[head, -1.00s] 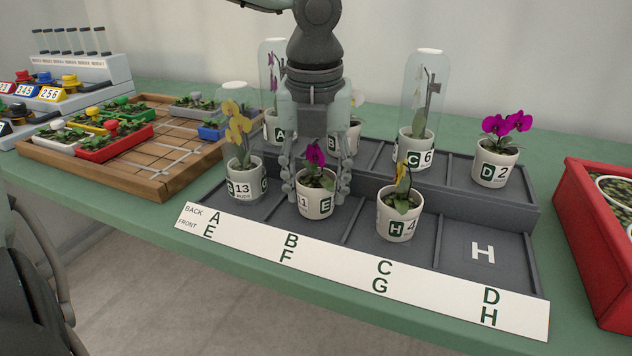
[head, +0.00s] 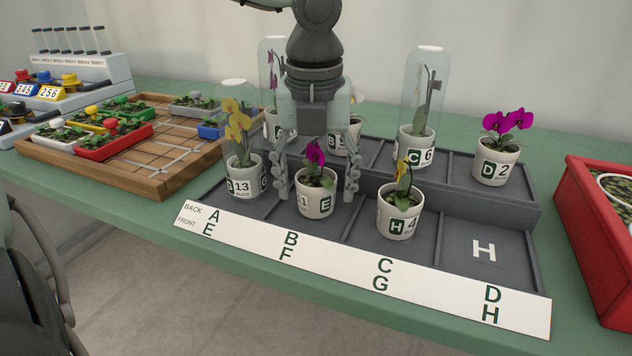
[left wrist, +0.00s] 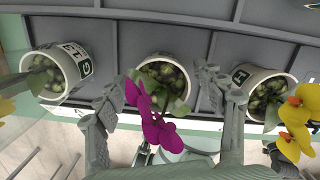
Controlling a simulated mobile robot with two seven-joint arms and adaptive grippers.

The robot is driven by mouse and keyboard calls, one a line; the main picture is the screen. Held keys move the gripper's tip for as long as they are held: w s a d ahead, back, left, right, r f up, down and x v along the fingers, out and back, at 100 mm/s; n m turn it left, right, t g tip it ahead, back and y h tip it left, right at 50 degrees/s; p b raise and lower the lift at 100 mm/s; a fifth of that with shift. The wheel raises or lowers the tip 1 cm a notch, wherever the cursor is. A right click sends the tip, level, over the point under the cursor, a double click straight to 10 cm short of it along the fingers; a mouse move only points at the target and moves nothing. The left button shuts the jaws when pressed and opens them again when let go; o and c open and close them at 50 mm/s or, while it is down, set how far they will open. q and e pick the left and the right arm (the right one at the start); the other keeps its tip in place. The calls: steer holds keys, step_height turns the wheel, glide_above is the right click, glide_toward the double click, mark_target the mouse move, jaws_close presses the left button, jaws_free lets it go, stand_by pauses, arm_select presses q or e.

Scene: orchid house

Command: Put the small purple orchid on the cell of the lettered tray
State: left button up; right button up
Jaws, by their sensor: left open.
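The small purple orchid (head: 315,198), in a white pot marked E and 11, stands upright in the front row of the lettered tray (head: 505,268), in the second cell from the left, above label F. It also shows in the left wrist view (left wrist: 163,68). My left gripper (head: 315,192) is open, with one finger on each side of this pot and gaps visible between fingers and pot. In the left wrist view its fingers (left wrist: 158,95) are spread, with the purple bloom between them. The front-left cell, behind label E, holds pot 13. My right gripper is not in view.
Yellow-flowered pots 13 (head: 244,182) and H 4 (head: 399,216) flank the orchid closely. Covered pot C 6 (head: 416,150) and purple-flowered pot D 2 (head: 495,163) stand in the back row. The front-right H cell is empty. A red crate (head: 600,250) is at right.

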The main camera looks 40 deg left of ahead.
mark_target(315, 175)
arm_select(q)
steer(key=shift+r, duration=0.45)
steer(key=r, duration=0.7)
steer(key=s+r+p, duration=0.1)
steer(key=r, duration=0.3)
steer(key=shift+s+d+r, duration=0.1)
steer(key=shift+d+r, duration=0.05)
steer(key=shift+d, duration=0.25)
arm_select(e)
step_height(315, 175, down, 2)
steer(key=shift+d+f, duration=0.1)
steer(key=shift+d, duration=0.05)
